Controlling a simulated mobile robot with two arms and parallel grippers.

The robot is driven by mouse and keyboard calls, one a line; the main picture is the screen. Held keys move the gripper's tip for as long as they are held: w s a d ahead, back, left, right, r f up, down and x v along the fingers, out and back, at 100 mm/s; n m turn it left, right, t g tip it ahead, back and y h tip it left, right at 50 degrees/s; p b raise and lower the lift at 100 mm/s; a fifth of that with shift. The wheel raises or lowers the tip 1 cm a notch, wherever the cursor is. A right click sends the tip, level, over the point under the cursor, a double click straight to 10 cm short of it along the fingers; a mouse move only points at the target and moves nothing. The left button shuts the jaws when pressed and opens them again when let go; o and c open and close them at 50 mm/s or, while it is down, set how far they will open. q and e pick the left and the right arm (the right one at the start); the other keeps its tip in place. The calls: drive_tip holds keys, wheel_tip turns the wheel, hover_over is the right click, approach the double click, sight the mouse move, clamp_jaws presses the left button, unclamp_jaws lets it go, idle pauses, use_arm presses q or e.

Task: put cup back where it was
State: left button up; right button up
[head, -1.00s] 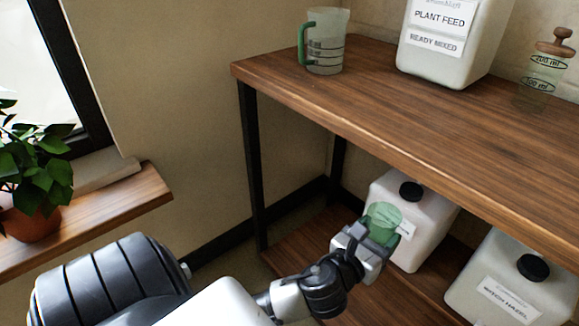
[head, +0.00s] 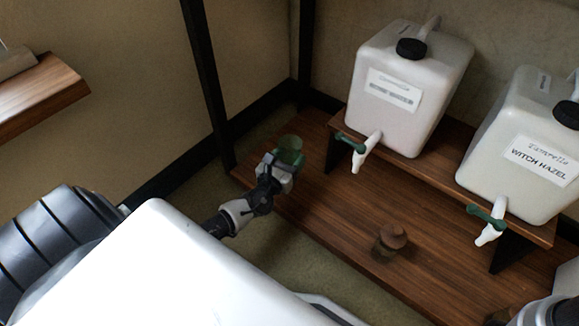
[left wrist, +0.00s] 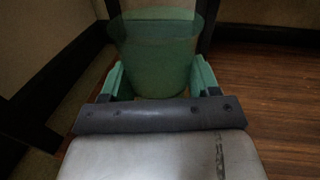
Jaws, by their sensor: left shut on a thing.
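The cup (head: 290,146) is green and translucent. My left gripper (head: 277,165) is shut on it and holds it near the left end of the lower wooden shelf, beside the black shelf leg. In the left wrist view the cup (left wrist: 158,58) fills the space between the two green fingertips (left wrist: 158,80), and its open rim is at the top. I cannot tell whether its base touches the shelf. At the bottom right corner of the head view a grey and dark part of my right arm shows; its gripper is not visible.
Two white canisters, one (head: 405,90) at the middle and one labelled witch hazel (head: 520,150), stand on a raised wooden riser with green-handled taps. A black shelf leg (head: 207,85) rises left of the cup.

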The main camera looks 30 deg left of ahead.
use_arm(q)
wheel_tip(320, 180, down, 10)
drive_tip(key=b, duration=0.7)
drive_tip(key=shift+r, duration=0.35)
drive_tip(key=shift+f, duration=0.2)
drive_tip(key=o, duration=1.1)
drive_tip(key=shift+r, duration=0.1)
drive_tip(key=shift+s+r, duration=0.15)
drive_tip(key=shift+s, duration=0.15)
drive_tip(key=s+d+p, duration=0.1)
drive_tip(key=s+p, duration=0.3)
drive_tip(key=s, duration=0.7)
drive_tip(key=shift+s, duration=0.2)
